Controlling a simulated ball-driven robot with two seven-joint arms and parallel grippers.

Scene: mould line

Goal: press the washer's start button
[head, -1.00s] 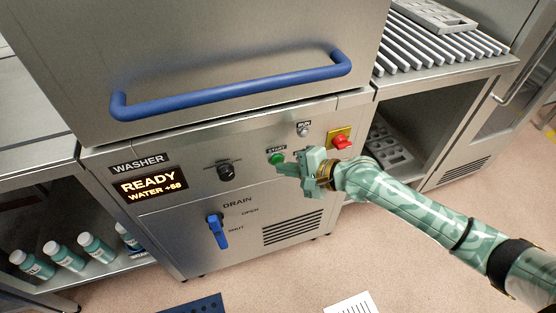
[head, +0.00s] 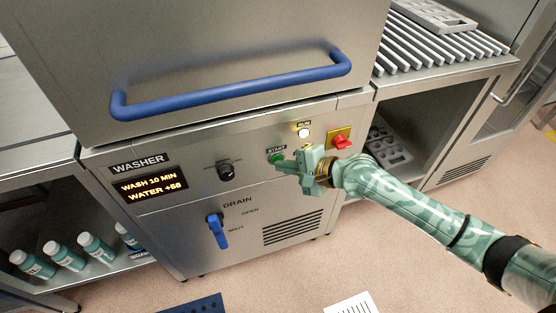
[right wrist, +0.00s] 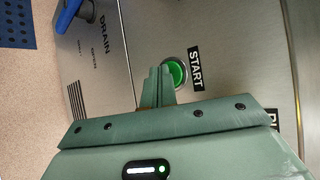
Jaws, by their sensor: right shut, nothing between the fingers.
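The washer (head: 190,190) is a steel machine with a control panel under a blue-handled hood. Its green start button (head: 275,157) sits under a START label and also shows in the right wrist view (right wrist: 177,73). My right gripper (head: 281,164) is shut and empty, with its fingertips at the start button; in the right wrist view the fingertips (right wrist: 158,72) cover part of its edge. Whether they touch it is hard to tell. The display (head: 150,188) reads "WASH 10 MIN, WATER +68". The run lamp (head: 305,132) is lit. My left gripper is not in view.
A red knob on a yellow plate (head: 340,138) is just right of my gripper. A black dial (head: 226,172) and a blue drain lever (head: 218,232) are to the left. The blue hood handle (head: 235,90) juts out above. Bottles (head: 95,247) stand on a low shelf.

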